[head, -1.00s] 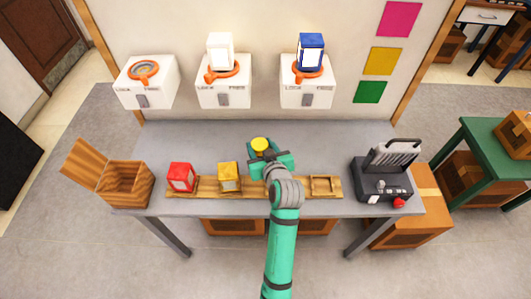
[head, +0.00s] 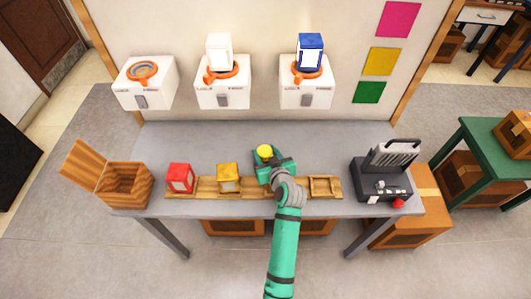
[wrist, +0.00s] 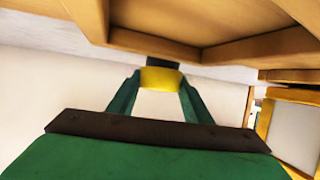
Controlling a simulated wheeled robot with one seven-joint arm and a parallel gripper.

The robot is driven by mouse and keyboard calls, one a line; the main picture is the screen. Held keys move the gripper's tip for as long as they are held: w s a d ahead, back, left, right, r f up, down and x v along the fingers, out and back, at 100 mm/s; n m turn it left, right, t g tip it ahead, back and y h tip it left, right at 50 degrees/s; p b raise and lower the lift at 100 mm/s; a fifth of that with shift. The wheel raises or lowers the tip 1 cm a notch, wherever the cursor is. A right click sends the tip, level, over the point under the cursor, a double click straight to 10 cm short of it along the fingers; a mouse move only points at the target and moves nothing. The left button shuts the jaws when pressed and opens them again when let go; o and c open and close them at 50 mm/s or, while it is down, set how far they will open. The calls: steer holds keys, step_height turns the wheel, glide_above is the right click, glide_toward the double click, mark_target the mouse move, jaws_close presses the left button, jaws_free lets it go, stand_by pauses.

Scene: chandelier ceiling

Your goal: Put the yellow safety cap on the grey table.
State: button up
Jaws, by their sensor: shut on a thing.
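The yellow safety cap (head: 264,151) is held between the fingertips of my gripper (head: 265,155), over the middle of the grey table (head: 190,143). In the wrist view the cap (wrist: 162,78) sits between the two green fingers. The gripper is shut on it. From the head view I cannot tell whether the cap touches the table top or hangs just above it. My arm hides part of the table's front middle.
A wooden rack (head: 205,187) along the table's front holds a red block (head: 181,177) and a yellow block (head: 228,177). An open wooden box (head: 124,183) stands left, a black device (head: 382,182) right. White wall units (head: 222,95) are behind. The table's back strip is clear.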

steer(key=shift+f, duration=0.15)
steer(key=o, duration=1)
steer(key=shift+s+r, duration=0.15)
steer(key=shift+r, duration=0.05)
steer(key=v, duration=1.1)
steer(key=shift+s+d+r, duration=0.1)
steer(key=shift+s+r, duration=0.05)
steer(key=shift+s, duration=0.15)
steer(key=shift+d, duration=0.1)
